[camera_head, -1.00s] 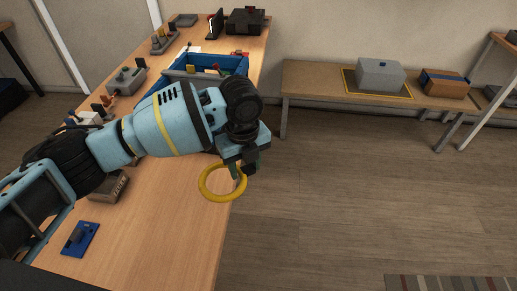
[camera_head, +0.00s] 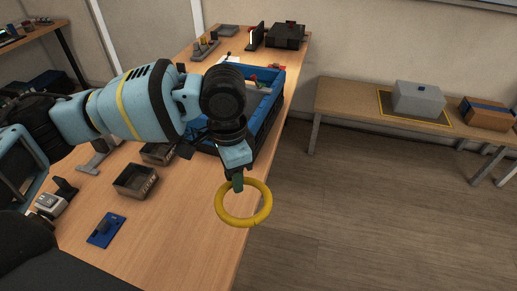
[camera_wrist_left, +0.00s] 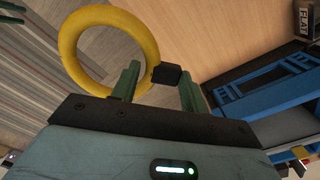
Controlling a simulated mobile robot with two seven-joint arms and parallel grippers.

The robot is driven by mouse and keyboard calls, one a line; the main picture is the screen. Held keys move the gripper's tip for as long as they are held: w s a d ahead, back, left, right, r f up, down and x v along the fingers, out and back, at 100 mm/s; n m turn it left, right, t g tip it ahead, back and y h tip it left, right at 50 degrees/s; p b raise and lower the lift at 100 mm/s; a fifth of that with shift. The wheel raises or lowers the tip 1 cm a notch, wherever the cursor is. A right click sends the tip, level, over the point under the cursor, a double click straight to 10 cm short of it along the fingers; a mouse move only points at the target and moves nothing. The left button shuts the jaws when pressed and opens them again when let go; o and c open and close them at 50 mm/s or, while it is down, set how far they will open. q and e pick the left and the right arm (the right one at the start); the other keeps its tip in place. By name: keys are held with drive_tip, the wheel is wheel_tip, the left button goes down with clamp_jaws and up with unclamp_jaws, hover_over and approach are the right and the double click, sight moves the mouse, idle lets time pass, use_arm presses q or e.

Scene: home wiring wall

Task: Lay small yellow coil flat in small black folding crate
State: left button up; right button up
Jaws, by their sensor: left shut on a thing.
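The small yellow coil (camera_head: 244,203) is a ring with a black clip, and it hangs from my left gripper (camera_head: 238,180) over the table's right edge. In the left wrist view, the coil (camera_wrist_left: 75,75) lies beside the green fingers (camera_wrist_left: 162,82), with its black clip between them. The gripper is shut on the clip. A small open dark box (camera_head: 136,181), which looks like the small black crate, sits on the table left of the gripper. A similar dark box (camera_head: 157,153) is partly hidden behind my arm. My right gripper is out of view.
A larger blue crate (camera_head: 262,122) with things in it stands just behind the gripper. A blue card (camera_head: 105,230) lies near the table's front. Bare wood surrounds the small box on its right. A low bench (camera_head: 335,100) stands across the floor.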

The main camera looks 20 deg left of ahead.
use_arm(q)
drive_tip(key=s+a+r+n, duration=0.2)
drive_tip(key=s+a+n, duration=0.1)
drive_tip(key=n, duration=0.6)
drive_tip(key=shift+s+a, duration=0.15)
drive_tip(key=shift+s, duration=0.75)
drive_tip(key=shift+r, duration=0.1)
